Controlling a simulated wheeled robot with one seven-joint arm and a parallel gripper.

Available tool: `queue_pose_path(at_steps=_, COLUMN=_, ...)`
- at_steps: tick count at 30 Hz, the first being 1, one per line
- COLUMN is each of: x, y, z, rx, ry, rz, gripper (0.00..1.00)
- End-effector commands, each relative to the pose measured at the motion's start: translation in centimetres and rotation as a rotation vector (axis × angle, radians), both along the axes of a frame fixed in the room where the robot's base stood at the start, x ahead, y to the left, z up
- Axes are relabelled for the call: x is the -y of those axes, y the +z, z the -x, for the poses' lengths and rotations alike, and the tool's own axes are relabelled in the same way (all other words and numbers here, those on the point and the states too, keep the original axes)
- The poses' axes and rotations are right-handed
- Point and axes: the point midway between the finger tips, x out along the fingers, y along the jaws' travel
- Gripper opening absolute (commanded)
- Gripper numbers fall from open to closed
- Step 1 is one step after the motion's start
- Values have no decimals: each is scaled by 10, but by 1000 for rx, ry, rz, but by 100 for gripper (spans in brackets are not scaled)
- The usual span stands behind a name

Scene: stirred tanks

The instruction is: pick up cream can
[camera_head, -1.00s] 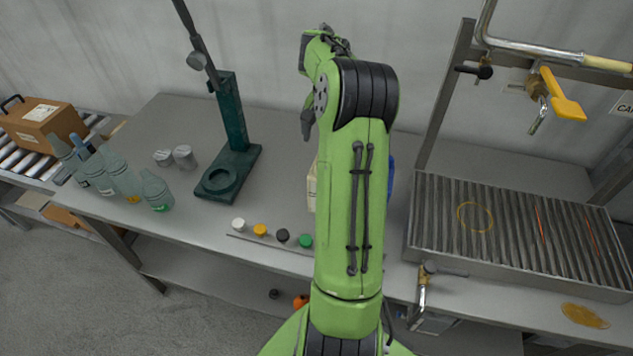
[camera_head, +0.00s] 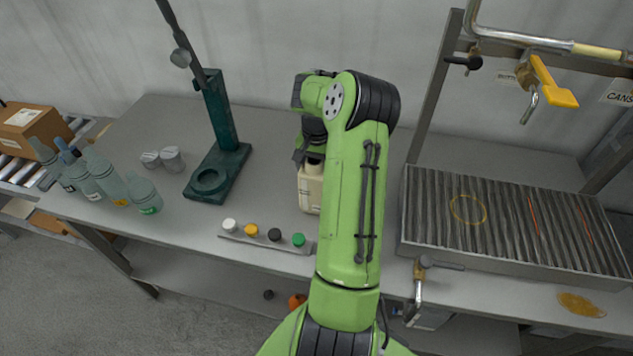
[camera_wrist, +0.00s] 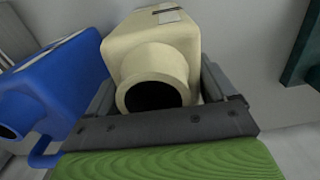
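The cream can (camera_head: 310,190) stands on the bench, partly hidden behind my arm in the head view. In the wrist view the cream can (camera_wrist: 158,48) fills the middle, its round dark mouth facing the camera. My gripper (camera_head: 308,154) is over the top of the can. In the wrist view my gripper (camera_wrist: 157,88) has one finger on each side of the can. The fingers look open, with a small gap on the right; contact on the left is unclear.
A green stand (camera_head: 218,165), several bottles (camera_head: 105,178) and a strip with several caps (camera_head: 265,240) are to the left. A ribbed tray (camera_head: 510,225) is to the right.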

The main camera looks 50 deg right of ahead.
Motion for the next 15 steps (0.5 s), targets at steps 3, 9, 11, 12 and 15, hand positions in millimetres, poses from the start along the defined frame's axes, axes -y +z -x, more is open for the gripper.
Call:
queue_pose_path(at_steps=3, x=0, y=0, z=0, rx=0, ry=0, rz=0, gripper=65)
queue_pose_path(at_steps=9, x=0, y=0, z=0, rx=0, ry=0, rz=1, gripper=34)
queue_pose_path(at_steps=11, x=0, y=1, z=0, rx=0, ry=0, rz=1, gripper=31)
queue_pose_path(at_steps=12, x=0, y=1, z=0, rx=0, ry=0, rz=1, gripper=31)
queue_pose_path(at_steps=15, x=0, y=1, z=0, rx=0, ry=0, rz=1, gripper=31)
